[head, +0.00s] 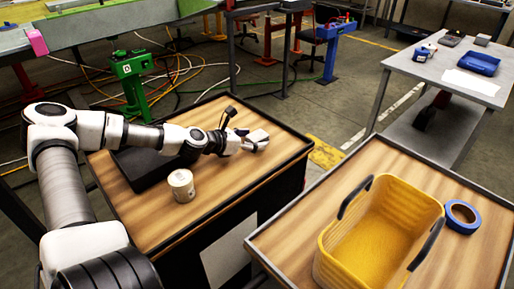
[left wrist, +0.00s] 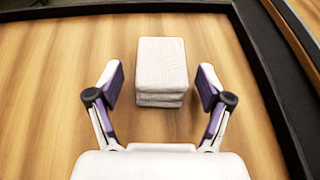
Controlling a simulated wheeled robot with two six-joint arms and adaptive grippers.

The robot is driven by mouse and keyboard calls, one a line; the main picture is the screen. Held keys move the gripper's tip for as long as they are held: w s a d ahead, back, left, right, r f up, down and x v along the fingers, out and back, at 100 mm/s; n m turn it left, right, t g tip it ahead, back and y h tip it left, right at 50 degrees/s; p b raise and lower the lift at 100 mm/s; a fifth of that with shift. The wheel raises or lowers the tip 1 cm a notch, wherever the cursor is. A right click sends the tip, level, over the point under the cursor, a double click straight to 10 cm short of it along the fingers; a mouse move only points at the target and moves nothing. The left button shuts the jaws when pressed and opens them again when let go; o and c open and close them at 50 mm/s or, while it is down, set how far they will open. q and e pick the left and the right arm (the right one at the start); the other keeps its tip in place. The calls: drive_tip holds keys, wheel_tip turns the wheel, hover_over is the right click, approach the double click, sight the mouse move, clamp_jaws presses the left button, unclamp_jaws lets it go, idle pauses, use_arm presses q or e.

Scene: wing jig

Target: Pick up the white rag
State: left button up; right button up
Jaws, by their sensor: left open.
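The white rag (left wrist: 161,62) is a folded, stacked block lying on the wooden table top. In the left wrist view it sits ahead of my left gripper (left wrist: 160,90), centred between the two fingers, with its near edge reaching about level with the fingertips. The fingers are apart, with a visible gap on each side of the rag. In the head view the left gripper (head: 257,145) is low over the right part of the wooden cart, and the rag (head: 258,135) is partly hidden by it. My right gripper is in neither view.
A white roll or can (head: 181,186) and a dark flat case (head: 142,168) are on the same cart. A yellow basket (head: 375,230) and blue tape roll (head: 461,217) stand on the cart at right. The cart has a raised black rim (left wrist: 262,75).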

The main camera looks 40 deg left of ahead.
use_arm(q)
drive_tip(key=shift+r, duration=0.2)
drive_tip(key=shift+s+d, duration=0.1)
drive_tip(key=c, duration=1.2)
drive_tip(key=shift+c, duration=0.2)
